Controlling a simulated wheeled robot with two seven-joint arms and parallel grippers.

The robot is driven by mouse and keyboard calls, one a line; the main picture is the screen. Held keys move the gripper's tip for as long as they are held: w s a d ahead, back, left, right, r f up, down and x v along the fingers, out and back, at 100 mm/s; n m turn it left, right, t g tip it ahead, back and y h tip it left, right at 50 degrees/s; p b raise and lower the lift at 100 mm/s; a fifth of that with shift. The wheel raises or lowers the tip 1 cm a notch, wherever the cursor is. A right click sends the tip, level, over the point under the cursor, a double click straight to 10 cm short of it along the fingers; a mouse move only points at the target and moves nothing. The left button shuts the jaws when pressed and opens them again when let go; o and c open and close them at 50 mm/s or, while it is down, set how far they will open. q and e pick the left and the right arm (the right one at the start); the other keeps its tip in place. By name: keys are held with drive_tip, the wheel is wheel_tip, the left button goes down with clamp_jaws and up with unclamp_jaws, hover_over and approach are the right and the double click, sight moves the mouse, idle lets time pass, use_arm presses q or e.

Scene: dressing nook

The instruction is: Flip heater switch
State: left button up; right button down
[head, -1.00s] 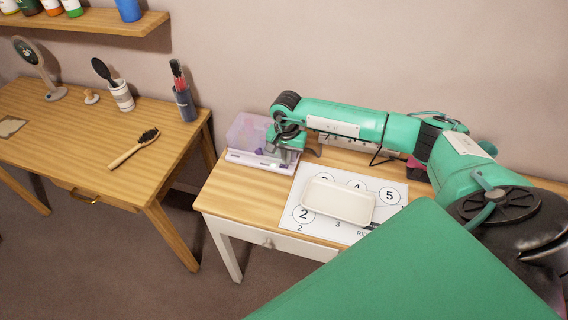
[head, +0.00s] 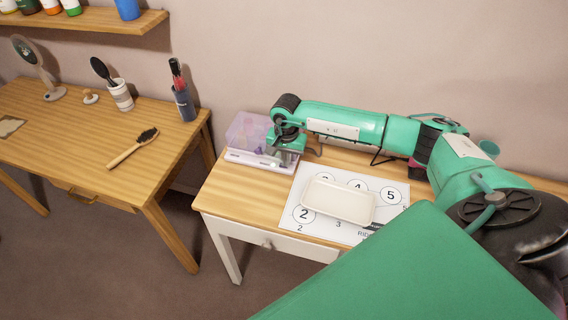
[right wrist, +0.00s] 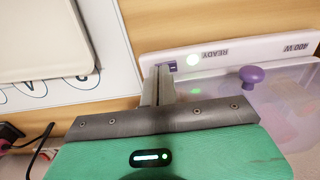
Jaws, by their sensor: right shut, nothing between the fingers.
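The heater (head: 236,157) is a white base with a clear purple lid, at the back left of the white-fronted table. In the right wrist view, its white front strip (right wrist: 232,54) reads "READY" and "400 W". A small purple switch (right wrist: 172,66) sits at the strip's left part. My right gripper (right wrist: 158,72) is shut and empty, with its fingertips at the switch, partly covering it. I cannot tell whether they touch. The right gripper also shows in the head view (head: 273,162). My left gripper is not in view.
A cream tray (head: 338,202) lies on a numbered white mat (head: 300,228) just right of the heater. A purple knob (right wrist: 252,74) stands on the heater lid. A separate wooden table (head: 60,125) at left holds a brush (head: 132,150), a mirror and cups.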

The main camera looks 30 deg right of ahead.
drive_tip(key=shift+f, duration=0.25)
drive_tip(key=shift+r, duration=0.65)
drive_tip(key=shift+r+p, duration=1.35)
drive_tip(key=shift+r, duration=1.6)
drive_tip(key=shift+f, duration=0.1)
